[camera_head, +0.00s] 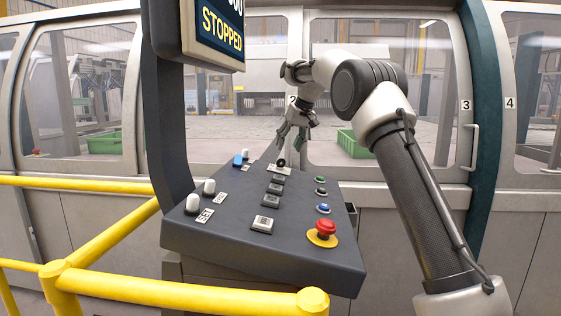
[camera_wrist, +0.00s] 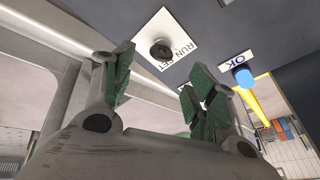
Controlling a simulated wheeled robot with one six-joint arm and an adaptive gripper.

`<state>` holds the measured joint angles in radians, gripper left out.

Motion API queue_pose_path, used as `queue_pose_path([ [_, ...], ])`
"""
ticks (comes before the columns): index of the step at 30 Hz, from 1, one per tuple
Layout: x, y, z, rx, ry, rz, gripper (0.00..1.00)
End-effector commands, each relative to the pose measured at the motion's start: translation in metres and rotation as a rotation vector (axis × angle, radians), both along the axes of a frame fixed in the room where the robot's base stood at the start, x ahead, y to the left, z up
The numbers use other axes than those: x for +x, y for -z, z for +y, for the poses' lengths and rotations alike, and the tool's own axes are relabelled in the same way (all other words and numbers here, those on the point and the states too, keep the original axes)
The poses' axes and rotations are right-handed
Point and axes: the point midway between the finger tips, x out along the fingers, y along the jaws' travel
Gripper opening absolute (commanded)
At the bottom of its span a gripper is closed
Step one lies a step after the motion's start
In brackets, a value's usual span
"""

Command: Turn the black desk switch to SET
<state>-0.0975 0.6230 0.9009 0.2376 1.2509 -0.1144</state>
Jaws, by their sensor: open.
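The black desk switch (camera_head: 281,162) stands at the far end of the sloping grey desk, on a small white plate. In the wrist view the black switch (camera_wrist: 162,50) is a round dark knob on the white plate (camera_wrist: 180,25), whose upside-down lettering reads RUN and SET. I cannot tell which word the knob points to. My gripper (camera_head: 291,146) hangs just above and behind the switch, its fingers pointing down. In the wrist view my gripper (camera_wrist: 157,76) is open, with green pads apart and nothing between them. The knob appears beyond the fingertips, and no contact shows.
A blue switch (camera_head: 239,159) beside an OK label stands left of the black one. A STOPPED screen (camera_head: 218,30) overhangs left. Yellow rails (camera_head: 180,295) run in front.

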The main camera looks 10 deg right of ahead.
Motion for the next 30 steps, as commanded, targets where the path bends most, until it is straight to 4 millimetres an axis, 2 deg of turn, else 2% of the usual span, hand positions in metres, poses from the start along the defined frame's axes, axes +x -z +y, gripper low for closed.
queue_pose_path([
  [5, 0.01, 0.016, 0.006, 0.002, -0.005, 0.002, 0.57],
  [15, 0.027, 0.064, 0.019, 0.002, -0.003, 0.001, 0.57],
  [20, 0.03, 0.073, 0.022, 0.001, -0.003, 0.0, 0.57],
  [27, 0.031, 0.073, 0.022, 0.001, -0.002, -0.001, 0.57],
  [30, 0.031, 0.073, 0.022, 0.001, -0.002, -0.001, 0.39],
])
